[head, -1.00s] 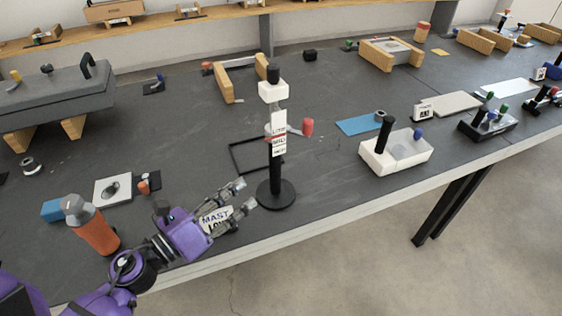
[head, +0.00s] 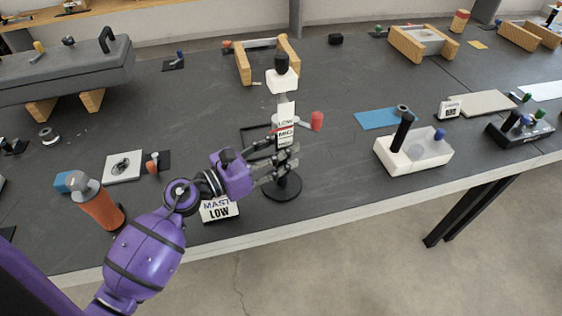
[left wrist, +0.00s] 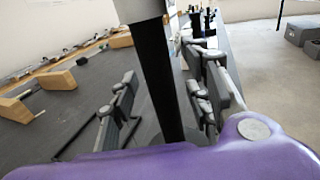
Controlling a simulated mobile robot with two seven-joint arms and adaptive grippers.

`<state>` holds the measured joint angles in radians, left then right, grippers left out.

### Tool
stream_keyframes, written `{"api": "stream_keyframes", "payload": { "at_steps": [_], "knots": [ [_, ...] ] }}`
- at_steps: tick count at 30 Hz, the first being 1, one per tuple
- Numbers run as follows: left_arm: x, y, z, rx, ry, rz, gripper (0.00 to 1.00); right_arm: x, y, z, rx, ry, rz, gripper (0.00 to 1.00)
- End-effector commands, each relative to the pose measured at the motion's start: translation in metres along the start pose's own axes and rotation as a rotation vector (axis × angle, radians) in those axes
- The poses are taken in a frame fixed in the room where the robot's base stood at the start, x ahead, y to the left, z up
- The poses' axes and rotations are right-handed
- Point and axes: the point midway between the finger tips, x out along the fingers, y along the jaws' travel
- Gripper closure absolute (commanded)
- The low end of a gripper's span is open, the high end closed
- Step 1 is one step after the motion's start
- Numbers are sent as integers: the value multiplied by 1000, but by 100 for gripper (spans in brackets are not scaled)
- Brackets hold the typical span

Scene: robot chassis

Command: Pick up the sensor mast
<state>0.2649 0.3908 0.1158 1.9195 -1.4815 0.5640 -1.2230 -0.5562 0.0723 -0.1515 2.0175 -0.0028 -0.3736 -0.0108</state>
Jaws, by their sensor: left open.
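The sensor mast (head: 282,83) stands upright on its round black base (head: 282,190) near the table's front edge. It has a black post, a white head with a black cap, and stacked white labels. My left gripper (head: 291,158) is open at the lower post, below the labels. In the left wrist view, the black post (left wrist: 160,80) runs up between the two spread fingers (left wrist: 170,98). Whether a finger touches it, I cannot tell. A card reading "MAST LOW" (head: 219,209) stands in front, to the left of the base. My right gripper is not in view.
A red knob (head: 317,121) sits just right of the post, and a black frame (head: 255,137) lies behind it. An orange bottle (head: 101,208) stands at left by my arm. A white box with a black handle (head: 415,155) is at right.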

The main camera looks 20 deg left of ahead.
Motion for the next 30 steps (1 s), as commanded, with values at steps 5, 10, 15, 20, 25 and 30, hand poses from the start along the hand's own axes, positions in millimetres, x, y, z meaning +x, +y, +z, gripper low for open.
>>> {"api": "stream_keyframes", "payload": {
  "at_steps": [5,10,15,20,25,30],
  "knots": [
    [7,0,-1,-1,2,0,55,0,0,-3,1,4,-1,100],
    [7,0,-2,-2,2,0,58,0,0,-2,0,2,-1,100],
    [7,0,-1,-2,2,0,80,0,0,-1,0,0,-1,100],
    [7,0,-1,-2,2,0,100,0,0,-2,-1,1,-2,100],
    [7,0,-1,-2,2,0,100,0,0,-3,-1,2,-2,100],
    [7,0,1,-1,-2,0,100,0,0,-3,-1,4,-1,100]
  ]
}}
